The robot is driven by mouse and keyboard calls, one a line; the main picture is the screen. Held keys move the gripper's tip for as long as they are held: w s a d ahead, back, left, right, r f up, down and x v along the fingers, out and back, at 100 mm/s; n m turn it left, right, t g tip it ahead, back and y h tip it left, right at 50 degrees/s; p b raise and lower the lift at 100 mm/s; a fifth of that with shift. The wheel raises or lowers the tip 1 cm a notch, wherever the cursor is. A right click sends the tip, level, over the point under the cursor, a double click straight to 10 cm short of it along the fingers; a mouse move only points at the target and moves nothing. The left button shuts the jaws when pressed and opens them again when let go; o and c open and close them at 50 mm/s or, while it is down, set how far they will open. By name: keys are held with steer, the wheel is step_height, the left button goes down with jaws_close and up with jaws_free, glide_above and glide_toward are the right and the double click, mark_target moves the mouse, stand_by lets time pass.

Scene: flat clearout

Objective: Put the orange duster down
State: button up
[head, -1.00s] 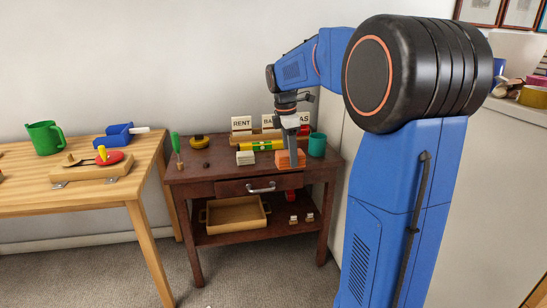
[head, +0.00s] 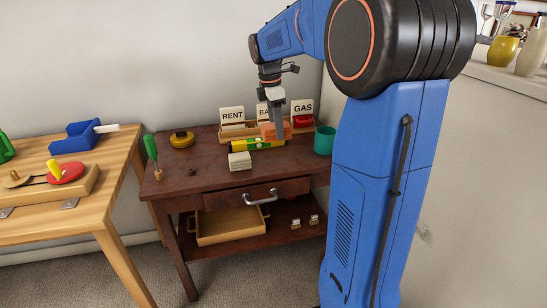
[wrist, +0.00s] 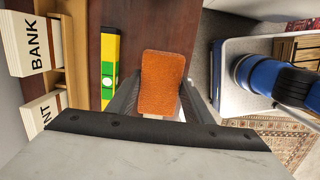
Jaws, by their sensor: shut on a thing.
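My gripper (head: 279,131) points down over the dark wooden table and is shut on the orange duster (head: 268,131). The duster shows as a rounded orange pad between the fingers in the wrist view (wrist: 162,80). In the head view the gripper covers its middle. It appears held above the tabletop (head: 215,163), close to the right end of the yellow-green spirit level (head: 249,145). In the wrist view the level (wrist: 109,75) lies just left of the duster.
A letter rack with RENT (head: 232,115) and GAS (head: 302,107) cards stands at the back. A teal cup (head: 324,140) is on the right. The front right tabletop looks clear.

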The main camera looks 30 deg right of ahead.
steer(key=shift+f, duration=4.8)
steer(key=o, duration=0.9)
steer(key=shift+o, duration=0.2)
